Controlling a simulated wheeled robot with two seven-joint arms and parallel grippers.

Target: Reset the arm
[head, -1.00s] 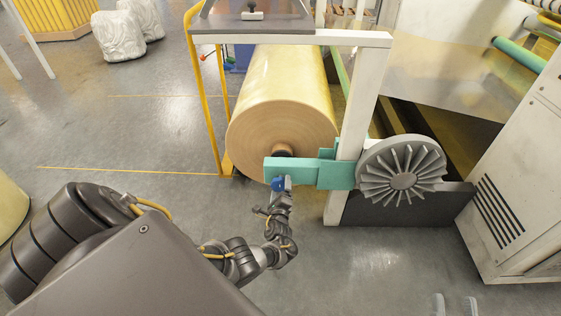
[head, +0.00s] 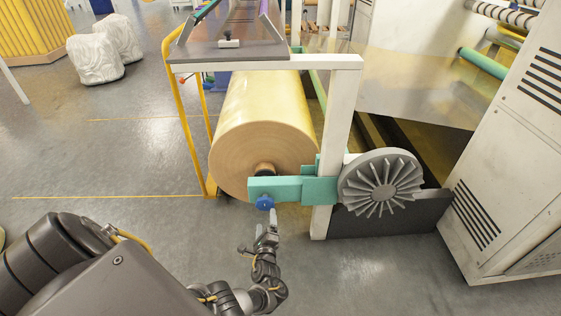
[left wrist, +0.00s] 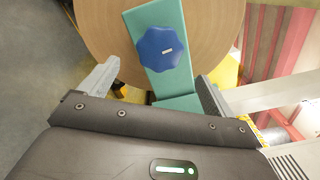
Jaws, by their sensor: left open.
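My left gripper (head: 272,217) is open and empty just below the blue knob (head: 265,203) on the end of the teal bar (head: 285,189). In the left wrist view the blue knob (left wrist: 161,52) sits on the teal bar (left wrist: 178,85), ahead of and between the two open fingers (left wrist: 150,85), apart from them. The teal bar runs level across the front of the large tan roll (head: 262,150) to the white post and the grey spoked wheel (head: 381,184). My right gripper is not in view.
A white frame (head: 338,130) and a yellow rail (head: 186,120) stand around the roll. A white machine cabinet (head: 510,180) is at the right. White wrapped bundles (head: 95,58) lie back left. The grey floor in front is clear.

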